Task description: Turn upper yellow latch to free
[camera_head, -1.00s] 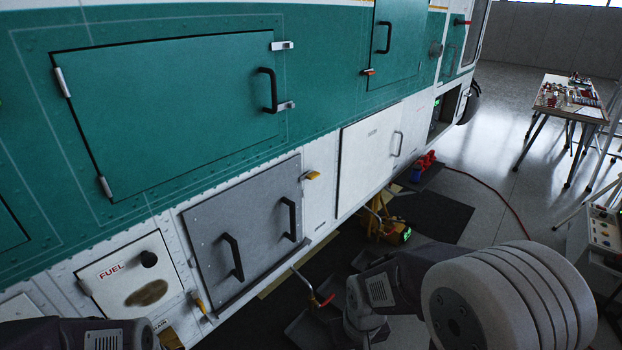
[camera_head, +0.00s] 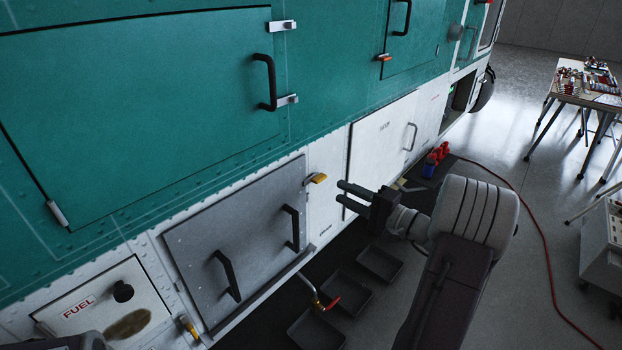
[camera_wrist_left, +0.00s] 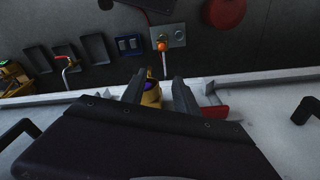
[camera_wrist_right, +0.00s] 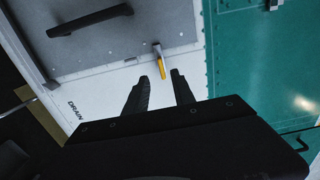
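The upper yellow latch (camera_head: 315,178) sits at the upper right corner of the grey panel (camera_head: 190,245) and sticks out to the right. In the right wrist view the latch (camera_wrist_right: 160,62) lies just ahead of the fingertips. My right gripper (camera_head: 341,192) is open and empty, a little right of the latch and apart from it; its fingers (camera_wrist_right: 160,78) also show in the right wrist view. A lower yellow latch (camera_head: 189,327) is at the panel's lower left. My left gripper (camera_wrist_left: 156,80) is open, with a yellow thing (camera_wrist_left: 151,97) visible between its fingers; contact cannot be told.
The grey panel has two black handles (camera_head: 292,228). A white door (camera_head: 380,150) lies to the right, a FUEL hatch (camera_head: 105,305) at lower left. Dark trays (camera_head: 350,290) and a red hose (camera_head: 535,230) are on the floor. A tool table (camera_head: 585,90) stands far right.

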